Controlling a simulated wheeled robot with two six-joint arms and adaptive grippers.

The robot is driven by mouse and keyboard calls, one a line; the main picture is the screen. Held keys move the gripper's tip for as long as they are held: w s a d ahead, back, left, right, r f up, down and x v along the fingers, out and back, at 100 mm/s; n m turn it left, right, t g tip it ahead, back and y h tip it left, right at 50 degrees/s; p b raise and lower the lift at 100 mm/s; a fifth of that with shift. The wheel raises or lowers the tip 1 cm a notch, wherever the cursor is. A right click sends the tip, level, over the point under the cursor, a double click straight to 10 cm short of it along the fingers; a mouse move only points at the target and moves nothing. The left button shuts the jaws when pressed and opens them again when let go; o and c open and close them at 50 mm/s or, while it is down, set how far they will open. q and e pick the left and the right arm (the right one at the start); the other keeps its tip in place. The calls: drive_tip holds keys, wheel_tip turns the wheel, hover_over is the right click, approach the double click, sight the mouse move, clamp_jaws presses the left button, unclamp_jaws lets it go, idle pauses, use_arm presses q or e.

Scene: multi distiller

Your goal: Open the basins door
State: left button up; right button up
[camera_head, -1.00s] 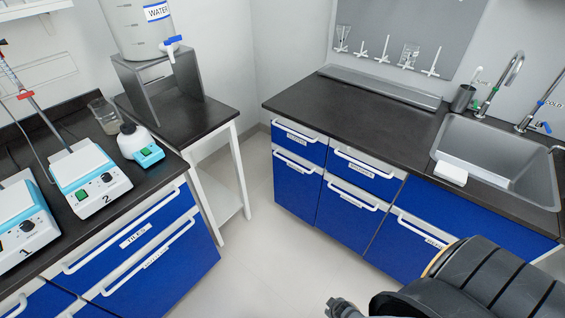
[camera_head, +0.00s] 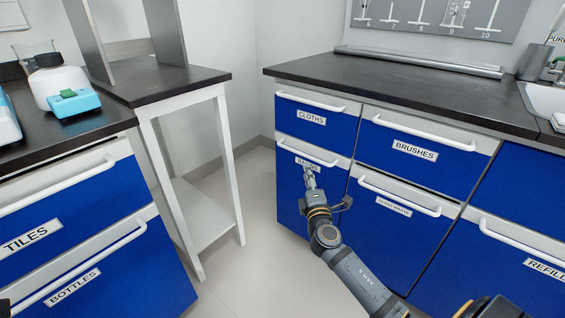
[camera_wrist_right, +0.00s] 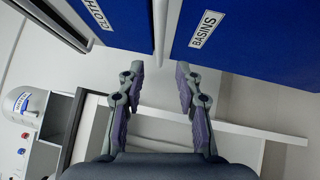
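The basins door (camera_head: 291,203) is the blue lower-left front of the right-hand cabinet in the head view, and it looks shut. Its white handle (camera_head: 301,152) runs along its top. My right gripper (camera_head: 311,176) is in front of that door, just below the handle, and partly hides the label. In the right wrist view my right gripper (camera_wrist_right: 160,72) is open and empty. The white handle (camera_wrist_right: 159,30) lies just ahead, in line with the gap between its fingers. The BASINS label (camera_wrist_right: 206,29) shows on the blue door. My left gripper is not in view.
A white-legged side table (camera_head: 215,170) stands to the left. Light floor (camera_head: 250,260) is clear between the cabinets.

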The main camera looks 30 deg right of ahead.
sight(303, 154)
drive_tip(key=b+x, duration=0.1)
drive_tip(key=x, duration=0.9)
drive_tip(key=shift+w+d+b, duration=0.1)
drive_tip(key=shift+w+b, duration=0.1)
drive_tip(key=shift+b, duration=0.1)
clamp_jaws()
